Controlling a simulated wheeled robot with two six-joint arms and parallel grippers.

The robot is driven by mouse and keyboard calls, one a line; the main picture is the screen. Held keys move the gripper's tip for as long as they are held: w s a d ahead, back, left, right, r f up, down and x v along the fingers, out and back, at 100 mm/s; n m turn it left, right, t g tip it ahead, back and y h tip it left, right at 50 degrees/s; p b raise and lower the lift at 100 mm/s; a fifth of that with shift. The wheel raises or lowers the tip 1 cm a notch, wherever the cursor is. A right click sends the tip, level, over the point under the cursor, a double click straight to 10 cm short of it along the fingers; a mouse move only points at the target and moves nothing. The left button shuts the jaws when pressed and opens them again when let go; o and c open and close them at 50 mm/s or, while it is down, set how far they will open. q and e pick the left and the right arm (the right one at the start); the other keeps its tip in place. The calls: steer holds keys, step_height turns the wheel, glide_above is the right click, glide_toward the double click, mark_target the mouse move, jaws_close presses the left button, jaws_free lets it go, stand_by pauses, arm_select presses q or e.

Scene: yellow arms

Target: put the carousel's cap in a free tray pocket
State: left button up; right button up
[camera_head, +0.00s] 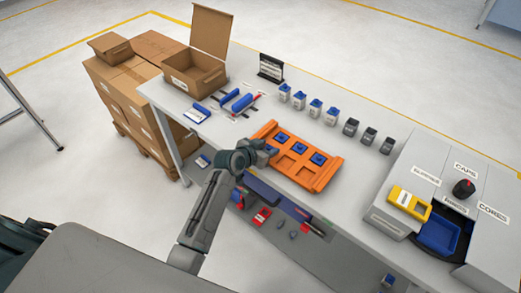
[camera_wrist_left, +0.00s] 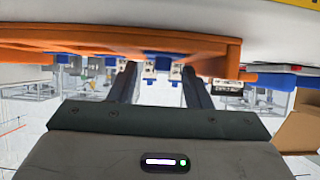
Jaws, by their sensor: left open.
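The orange tray (camera_head: 325,183) lies on the bench. Blue caps sit in its back row, one of them (camera_head: 301,148) in the middle, and front pockets (camera_head: 283,163) look empty. At the right, a grey housing marked CAPS and CORES has a dark recess with a blue bin (camera_head: 438,236); I take this for the carousel, and cannot make out a single cap inside. My left gripper (camera_head: 268,149) is at the tray's left end, far from the housing. In the left wrist view its fingers (camera_wrist_left: 158,85) are apart, with the tray's edge (camera_wrist_left: 120,42) just beyond; nothing shows held.
A yellow case (camera_head: 409,204) and a black knob (camera_head: 464,188) are on the housing. Small blue-topped bottles (camera_head: 316,107) and dark ones (camera_head: 369,136) line the back. An open cardboard box (camera_head: 196,75) stands at left. The bench between tray and housing is clear.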

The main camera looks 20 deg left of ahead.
arm_select(q)
steer(key=shift+s+a+r, duration=0.1)
steer(key=shift+s+a, duration=0.05)
steer(key=shift+s, duration=0.2)
steer(key=b+v, duration=0.2)
steer(key=v, duration=0.8)
steer(key=shift+s+a+r, duration=0.15)
steer(key=shift+s+r, duration=0.1)
steer(key=shift+s, duration=0.05)
